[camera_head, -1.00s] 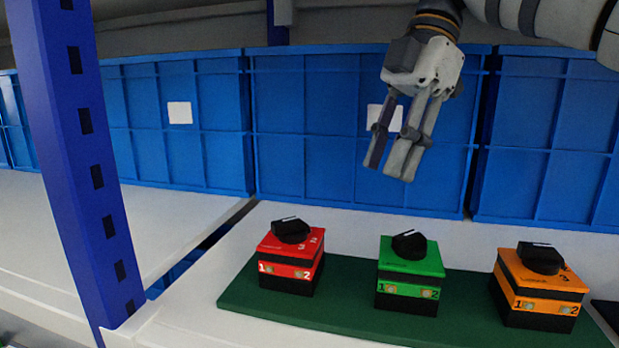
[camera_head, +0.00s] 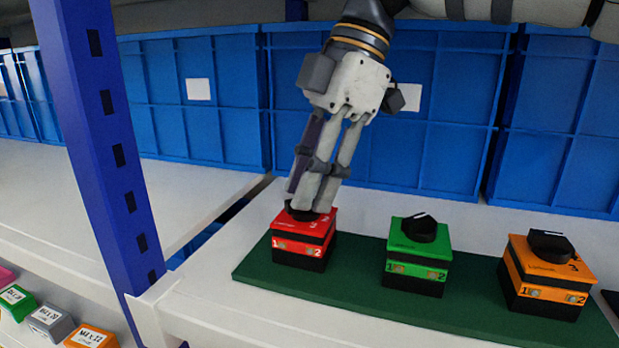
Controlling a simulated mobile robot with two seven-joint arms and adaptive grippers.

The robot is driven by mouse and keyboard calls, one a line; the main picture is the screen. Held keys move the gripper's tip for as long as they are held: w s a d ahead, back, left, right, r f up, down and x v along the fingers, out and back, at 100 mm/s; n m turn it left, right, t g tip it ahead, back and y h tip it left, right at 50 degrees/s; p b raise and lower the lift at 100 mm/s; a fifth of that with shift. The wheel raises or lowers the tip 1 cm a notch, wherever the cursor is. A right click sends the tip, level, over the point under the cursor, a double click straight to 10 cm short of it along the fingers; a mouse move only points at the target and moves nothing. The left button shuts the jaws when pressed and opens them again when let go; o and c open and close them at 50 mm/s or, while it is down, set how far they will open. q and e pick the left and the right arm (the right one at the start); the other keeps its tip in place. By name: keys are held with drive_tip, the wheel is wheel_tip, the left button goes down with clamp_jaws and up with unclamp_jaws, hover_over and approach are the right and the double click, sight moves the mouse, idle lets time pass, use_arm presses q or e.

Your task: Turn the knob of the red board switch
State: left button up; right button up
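The red board switch (camera_head: 302,249) is a red and black box with a black knob (camera_head: 297,213) on top, at the left end of a green base strip (camera_head: 470,310). My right gripper (camera_head: 310,203) points down from above, with its fingertips at the knob. The fingers hide most of the knob, so its pointer does not show. I cannot tell whether the fingers are closed on the knob or only beside it. My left gripper is not in view.
A green switch (camera_head: 416,262) and an orange switch (camera_head: 546,280) stand to the right on the same strip. Blue crates (camera_head: 190,120) line the back. A blue post (camera_head: 110,170) stands at left. Small labelled blocks (camera_head: 47,320) lie at lower left.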

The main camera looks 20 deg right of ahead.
drive_tip(key=shift+a+f, duration=0.15)
drive_tip(key=shift+f, duration=0.05)
clamp_jaws()
drive_tip(key=shift+f+n, duration=0.1)
drive_tip(key=shift+n, duration=0.2)
drive_tip(key=n+g, duration=0.1)
drive_tip(key=n, duration=0.2)
drive_tip(key=shift+w+f+n+g+h+b, duration=0.1)
drive_tip(key=shift+w+n+g+h+b, duration=0.05)
drive_tip(key=shift+n+g+h+b, duration=0.2)
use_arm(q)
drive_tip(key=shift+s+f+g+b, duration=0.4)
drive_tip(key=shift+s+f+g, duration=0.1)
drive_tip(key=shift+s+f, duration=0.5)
use_arm(e)
drive_tip(key=shift+n+g+h, duration=0.35)
drive_tip(key=shift+n, duration=0.8)
drive_tip(key=shift+n+g+h, duration=0.3)
drive_tip(key=shift+n, duration=0.8)
unclamp_jaws()
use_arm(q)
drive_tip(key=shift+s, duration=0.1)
